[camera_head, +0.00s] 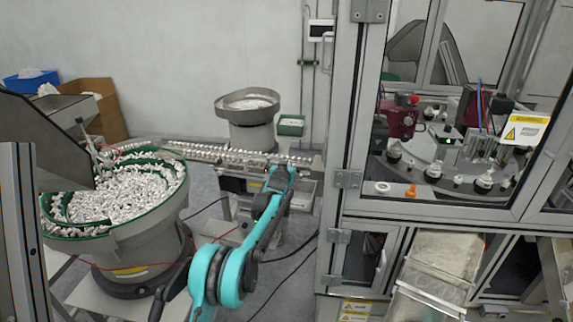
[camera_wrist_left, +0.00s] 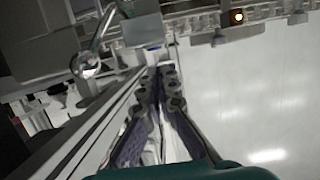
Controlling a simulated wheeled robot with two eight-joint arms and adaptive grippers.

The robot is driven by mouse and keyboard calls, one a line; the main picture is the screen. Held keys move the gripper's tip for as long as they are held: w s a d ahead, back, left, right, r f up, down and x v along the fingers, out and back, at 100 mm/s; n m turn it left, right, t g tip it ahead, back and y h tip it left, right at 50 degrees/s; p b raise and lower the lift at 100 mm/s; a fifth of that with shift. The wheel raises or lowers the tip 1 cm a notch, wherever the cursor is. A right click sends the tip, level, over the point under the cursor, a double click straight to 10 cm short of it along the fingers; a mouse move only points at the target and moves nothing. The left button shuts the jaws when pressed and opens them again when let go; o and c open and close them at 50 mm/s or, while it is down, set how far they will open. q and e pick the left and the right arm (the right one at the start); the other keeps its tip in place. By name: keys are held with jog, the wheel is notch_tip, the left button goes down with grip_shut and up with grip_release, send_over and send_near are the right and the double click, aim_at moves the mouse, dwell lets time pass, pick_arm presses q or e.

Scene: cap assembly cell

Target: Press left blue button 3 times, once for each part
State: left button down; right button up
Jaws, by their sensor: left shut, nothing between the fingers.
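My left arm reaches forward in the head view, and its gripper (camera_head: 289,163) is at the near side of the linear feed track (camera_head: 225,154), small and partly hidden by my own wrist. In the left wrist view the two grey and purple fingers of this gripper (camera_wrist_left: 157,72) are together with nothing between them. They point at a grey machine part beside a metal rail. I cannot make out a blue button for certain in either view. A small orange-lit round light (camera_wrist_left: 237,17) shows at the top of the left wrist view. My right gripper is not in view.
A large green-rimmed bowl feeder (camera_head: 60,240) full of white parts stands at left. A smaller bowl feeder (camera_head: 248,104) stands behind the track. The framed assembly cabinet (camera_head: 335,180) blocks the right side. Cables lie on the grey floor.

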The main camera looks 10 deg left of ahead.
pick_arm(q)
jog(key=shift+f, duration=0.8)
jog(key=shift+s+f+b, duration=0.25)
jog(key=shift+f+b, duration=0.25)
jog(key=shift+f, duration=0.3)
jog(key=shift+r, duration=0.15)
jog(key=s+r+p, duration=0.3)
jog(key=s+r, duration=0.3)
jog(key=s, duration=0.3)
jog(key=shift+s+a+r, duration=0.15)
jog(key=shift+s+r, duration=0.2)
